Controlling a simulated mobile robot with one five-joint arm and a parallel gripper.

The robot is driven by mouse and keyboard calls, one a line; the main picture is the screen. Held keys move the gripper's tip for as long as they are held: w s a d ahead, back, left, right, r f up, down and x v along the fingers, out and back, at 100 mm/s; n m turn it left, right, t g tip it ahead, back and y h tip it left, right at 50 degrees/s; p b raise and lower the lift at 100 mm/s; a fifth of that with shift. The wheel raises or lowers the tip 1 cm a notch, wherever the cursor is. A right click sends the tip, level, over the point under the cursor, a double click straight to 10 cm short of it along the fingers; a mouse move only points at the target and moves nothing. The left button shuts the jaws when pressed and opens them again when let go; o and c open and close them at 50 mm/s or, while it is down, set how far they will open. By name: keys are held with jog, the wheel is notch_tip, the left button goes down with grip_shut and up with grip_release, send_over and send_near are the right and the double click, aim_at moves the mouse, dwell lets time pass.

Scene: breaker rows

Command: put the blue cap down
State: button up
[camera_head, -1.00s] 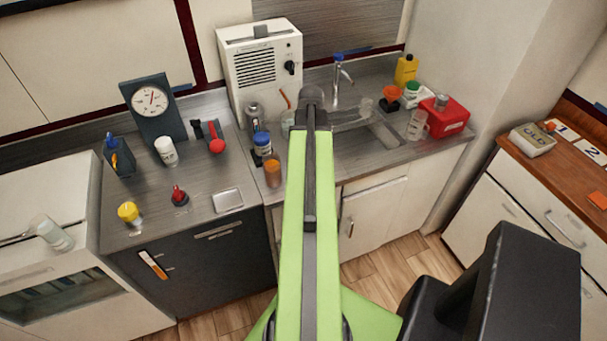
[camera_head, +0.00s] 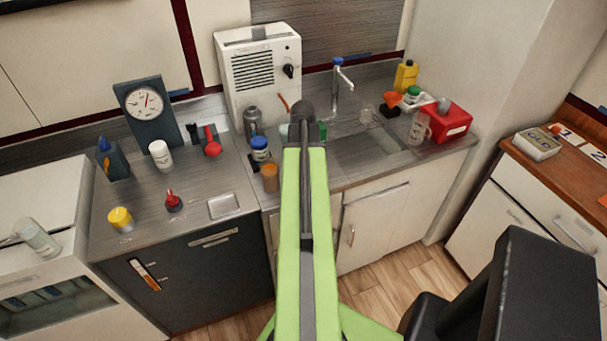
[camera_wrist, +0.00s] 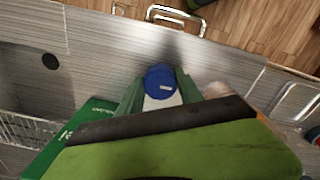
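The blue cap (camera_wrist: 160,80) is in the wrist view, between the green fingers of my gripper (camera_wrist: 158,92), with a white patch on its near side. The fingers lie close along both sides of it, and my gripper appears shut on it above the grey counter (camera_wrist: 105,50). In the head view my arm hides the cap and the fingertips. A white jar with a blue lid (camera_head: 260,148) stands left of my arm there, apart from the held cap.
An orange-brown jar (camera_head: 270,177) stands left of my arm; a beige round top (camera_wrist: 216,89) shows beside the right finger. A green box (camera_wrist: 88,128) lies left of the gripper. The sink (camera_head: 365,148) is to the right. Bare counter shows left of the cap.

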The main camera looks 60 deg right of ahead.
jog(key=o, duration=0.4)
jog(key=shift+c, duration=0.2)
notch_tip(320, 180, up, 12)
jog(key=p, duration=1.2)
jog(key=shift+r, duration=0.2)
jog(key=shift+w, duration=0.1)
jog(key=w+a+n, duration=0.1)
jog(key=w+a, duration=0.8)
jog(key=a, duration=0.4)
jog(key=w+a, duration=1)
jog(key=a, duration=0.3)
jog(key=w+a+n, duration=0.1)
jog(key=w+a, duration=0.1)
jog(key=a, duration=2.2)
jog(key=shift+w, duration=0.35)
